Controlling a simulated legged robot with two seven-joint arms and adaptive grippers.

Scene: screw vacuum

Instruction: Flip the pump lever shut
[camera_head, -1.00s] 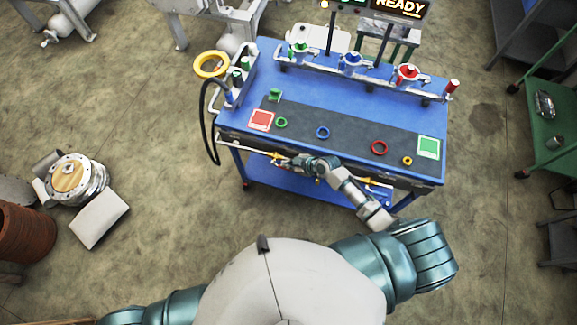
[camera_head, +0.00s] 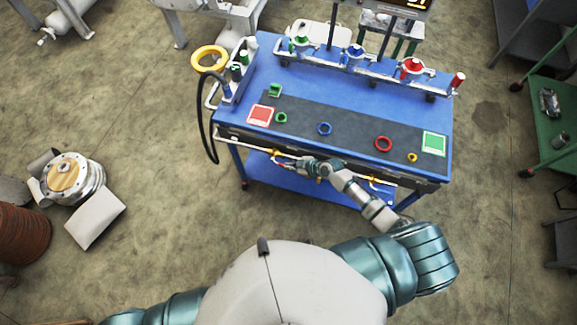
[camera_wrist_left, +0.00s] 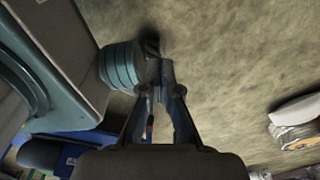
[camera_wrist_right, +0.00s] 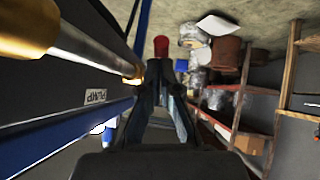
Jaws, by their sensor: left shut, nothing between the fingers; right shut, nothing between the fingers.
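The pump pipe runs along the front of the blue bench, with a brass fitting (camera_head: 276,153) at its left part in the head view. In the right wrist view the metal pipe (camera_wrist_right: 95,48) with brass parts passes at the left, above a "PUMP" label. A red tip (camera_wrist_right: 161,46), apparently the lever's end, shows just beyond the fingertips. My right gripper (camera_head: 283,162) is shut and empty beside the bench front; in the right wrist view its fingertips (camera_wrist_right: 160,70) look close to the red tip. Contact cannot be told. My left gripper (camera_wrist_left: 155,72) is shut and empty.
The bench top (camera_head: 270,75) holds a dark mat with coloured rings, and a rail with green, blue and red valves behind. A yellow ring (camera_head: 209,59) and black hose (camera_head: 203,125) are at its left. A green cart (camera_head: 550,135) stands right. Floor before the bench is open.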

